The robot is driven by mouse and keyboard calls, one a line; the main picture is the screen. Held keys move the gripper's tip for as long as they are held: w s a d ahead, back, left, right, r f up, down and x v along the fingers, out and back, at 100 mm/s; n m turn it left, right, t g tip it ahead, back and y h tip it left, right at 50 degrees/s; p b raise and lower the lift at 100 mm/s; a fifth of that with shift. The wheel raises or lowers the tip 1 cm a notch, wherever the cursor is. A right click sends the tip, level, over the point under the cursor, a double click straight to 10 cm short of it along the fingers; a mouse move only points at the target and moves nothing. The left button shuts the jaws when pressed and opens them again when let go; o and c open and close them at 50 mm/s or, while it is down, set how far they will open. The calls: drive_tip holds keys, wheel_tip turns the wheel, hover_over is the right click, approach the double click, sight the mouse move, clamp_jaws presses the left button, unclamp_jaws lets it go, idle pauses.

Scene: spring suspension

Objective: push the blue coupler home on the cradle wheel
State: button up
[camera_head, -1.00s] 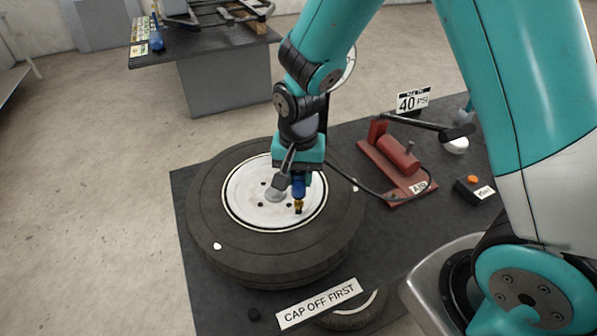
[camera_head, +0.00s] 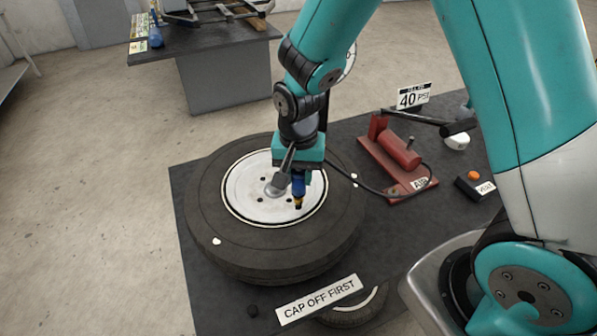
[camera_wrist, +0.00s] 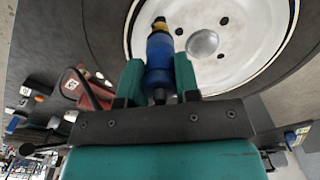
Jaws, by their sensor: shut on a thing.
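My gripper (camera_head: 298,175) is shut on the blue coupler (camera_head: 298,187), which points down over the white rim of the wheel. In the wrist view the coupler (camera_wrist: 159,55) sits between my two teal fingers (camera_wrist: 158,78), its yellow brass nose (camera_wrist: 160,27) facing the rim. A small dark tip shows at the end of the nose; I cannot tell how far the nose sits over the valve. The wheel (camera_head: 210,235) lies flat, with a black tyre and a white rim (camera_wrist: 255,40). A domed metal hub (camera_wrist: 202,42) is beside the coupler.
A black hose (camera_head: 375,191) runs toward the red air pump (camera_head: 398,152) at the right. A 40 PSI sign (camera_head: 413,96), a box with an orange button (camera_head: 473,178) and a CAP OFF FIRST sign (camera_head: 317,300) share the dark bench. A small black cap-like piece (camera_head: 252,311) lies in front.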

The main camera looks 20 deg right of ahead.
drive_tip(key=shift+f+b, duration=0.35)
drive_tip(key=shift+f, duration=0.2)
drive_tip(key=o, duration=1)
drive_tip(key=shift+o, duration=0.2)
drive_tip(key=shift+r, duration=0.15)
wheel_tip(320, 180, up, 7)
drive_tip(key=p, duration=0.6)
drive_tip(key=s+a+r+n+y+b, duration=0.2)
drive_tip(key=s+r+n+b, duration=0.2)
drive_tip(key=s, duration=0.5)
drive_tip(key=s+a+r+n+y+b, duration=0.2)
drive_tip(key=s+r+n+b, duration=0.3)
drive_tip(key=s+n, duration=0.4)
drive_tip(key=shift+s+a, duration=0.2)
drive_tip(key=shift+s, duration=0.05)
